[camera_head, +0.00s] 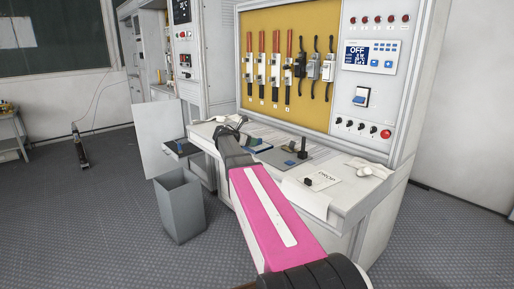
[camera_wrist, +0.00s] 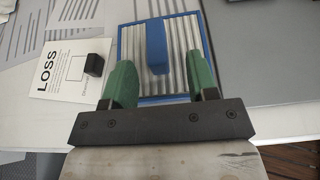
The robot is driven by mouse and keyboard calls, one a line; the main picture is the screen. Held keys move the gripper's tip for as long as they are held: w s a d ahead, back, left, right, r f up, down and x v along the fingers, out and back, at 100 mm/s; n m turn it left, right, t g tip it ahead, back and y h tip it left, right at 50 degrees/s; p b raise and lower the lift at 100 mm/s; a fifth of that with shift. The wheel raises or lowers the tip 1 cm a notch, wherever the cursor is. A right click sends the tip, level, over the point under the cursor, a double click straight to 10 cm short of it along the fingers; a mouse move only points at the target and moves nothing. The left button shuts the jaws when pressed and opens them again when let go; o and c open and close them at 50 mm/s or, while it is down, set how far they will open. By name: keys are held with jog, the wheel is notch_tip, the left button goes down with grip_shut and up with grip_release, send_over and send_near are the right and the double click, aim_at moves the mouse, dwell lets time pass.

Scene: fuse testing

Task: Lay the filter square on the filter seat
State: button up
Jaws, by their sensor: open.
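The filter square (camera_wrist: 184,87) shows in the wrist view as a pleated grey panel in a blue frame, with a raised blue grip (camera_wrist: 156,46) in its middle. My gripper (camera_wrist: 161,64) is open, its two green fingers on either side of the blue grip's line with clear gaps. The fingers cover parts of the square's near corners. In the head view my gripper (camera_head: 236,125) is over the left part of the bench, small and partly hidden by my arm. I cannot pick out the filter seat for certain in either view.
A white LOSS card (camera_wrist: 62,72) with a black block (camera_wrist: 94,65) lies left of the square. In the head view, a DROP card (camera_head: 322,180) lies on the bench (camera_head: 345,205) to the right. The yellow fuse panel (camera_head: 285,30) stands behind; a grey bin (camera_head: 180,205) stands on the floor.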

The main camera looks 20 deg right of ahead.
jog(key=shift+w+x, duration=0.1)
jog(key=shift+x, duration=1.25)
jog(key=shift+w+x, duration=0.15)
jog(key=shift+x, duration=1.2)
jog(key=shift+r, duration=0.15)
grip_shut()
